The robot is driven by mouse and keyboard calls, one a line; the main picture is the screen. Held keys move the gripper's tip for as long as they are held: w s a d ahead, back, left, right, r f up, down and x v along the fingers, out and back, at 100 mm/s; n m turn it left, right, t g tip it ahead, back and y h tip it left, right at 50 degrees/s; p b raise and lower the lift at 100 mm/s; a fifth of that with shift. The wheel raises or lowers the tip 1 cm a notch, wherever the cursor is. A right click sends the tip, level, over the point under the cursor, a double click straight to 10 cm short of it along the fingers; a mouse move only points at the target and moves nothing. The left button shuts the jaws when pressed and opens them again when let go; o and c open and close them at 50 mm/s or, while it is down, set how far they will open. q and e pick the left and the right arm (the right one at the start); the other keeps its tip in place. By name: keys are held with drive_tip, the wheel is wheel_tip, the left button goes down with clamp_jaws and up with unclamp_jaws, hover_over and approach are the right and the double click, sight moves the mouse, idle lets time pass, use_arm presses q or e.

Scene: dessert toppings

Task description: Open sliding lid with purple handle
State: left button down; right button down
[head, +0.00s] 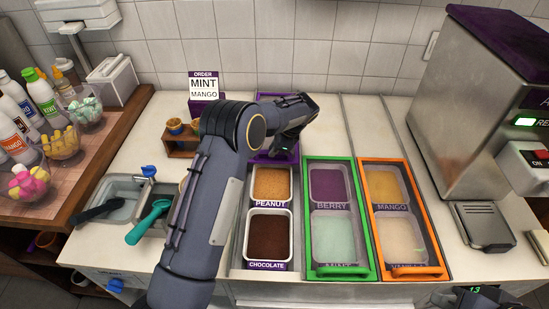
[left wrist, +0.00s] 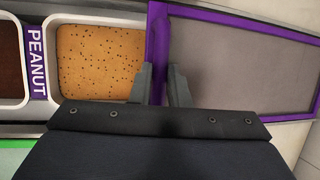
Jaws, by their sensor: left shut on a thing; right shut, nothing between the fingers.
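The purple-framed sliding lid (left wrist: 240,117) lies at the back of the left topping column, with its clear panel behind the peanut tub (head: 271,183). The peanut and chocolate (head: 268,236) tubs are uncovered. My left gripper (head: 279,148) reaches over the lid's front end. In the left wrist view its fingers (left wrist: 159,84) stand on both sides of the purple handle bar (left wrist: 157,40) and are shut on it. In the head view my left arm hides much of the lid. My right gripper (head: 478,297) is shut and empty at the bottom right, partly cut off.
The green-framed lid (head: 309,220) covers berry and mint; the orange-framed lid (head: 364,220) covers mango and another tub. A metal machine (head: 470,100) stands at the right. Scoops, small cups and an order sign (head: 204,88) are at the left. Counter behind the lidded columns is clear.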

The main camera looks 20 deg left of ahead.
use_arm(q)
drive_tip(key=shift+w+a, duration=0.15)
drive_tip(key=shift+w, duration=0.4)
drive_tip(key=shift+w+a, duration=0.15)
drive_tip(key=shift+w, duration=0.4)
drive_tip(key=c, duration=1.4)
unclamp_jaws()
drive_tip(key=b+v, duration=0.1)
drive_tip(key=v, duration=0.7)
